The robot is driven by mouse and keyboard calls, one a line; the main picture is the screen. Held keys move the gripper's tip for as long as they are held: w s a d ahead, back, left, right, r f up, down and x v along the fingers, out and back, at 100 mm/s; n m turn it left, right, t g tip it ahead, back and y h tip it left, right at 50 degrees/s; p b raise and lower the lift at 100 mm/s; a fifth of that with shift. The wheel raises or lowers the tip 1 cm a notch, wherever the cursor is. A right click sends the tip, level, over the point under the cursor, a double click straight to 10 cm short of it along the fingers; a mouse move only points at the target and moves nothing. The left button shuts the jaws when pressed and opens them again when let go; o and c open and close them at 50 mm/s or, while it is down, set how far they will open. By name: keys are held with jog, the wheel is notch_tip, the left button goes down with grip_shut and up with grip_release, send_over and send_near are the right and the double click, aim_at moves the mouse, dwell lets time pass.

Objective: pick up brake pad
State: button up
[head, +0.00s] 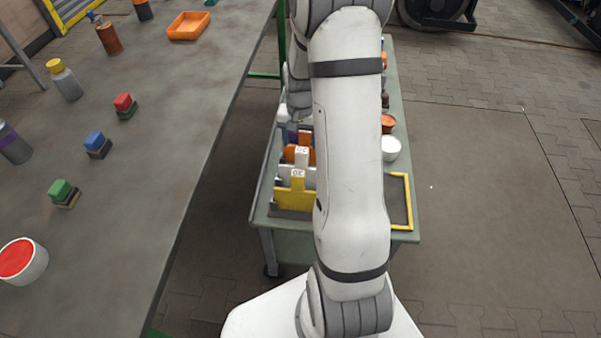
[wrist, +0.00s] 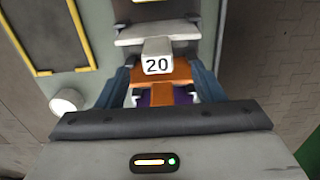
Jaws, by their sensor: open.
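Several brake-pad-like parts stand in a row on the small green cart, in yellow, grey, orange and purple. In the wrist view an orange part (wrist: 175,76) lies between my gripper's fingers (wrist: 163,84), with a grey block marked 20 (wrist: 156,56) by it. A purple part (wrist: 160,97) shows just nearer the palm. My gripper is open, with a finger on each side of the orange part; contact is unclear. In the head view the orange part (head: 290,153) and a yellow part (head: 296,199) show left of my arm, which hides the rest of the row.
The cart (head: 262,212) also holds a white cup (head: 391,149), an orange cup (head: 387,123) and a yellow-edged frame (head: 409,213). The large workbench (head: 165,130) at left carries bottles, coloured blocks and an orange tray (head: 188,27). The floor to the right is clear.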

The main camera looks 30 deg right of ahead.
aim_at(301, 151)
notch_tip(301, 151, down, 7)
jog(key=shift+s+d+r, duration=0.1)
jog(key=shift+s+d, duration=0.05)
jog(key=shift+c, duration=0.3)
jog(key=c, duration=1.1)
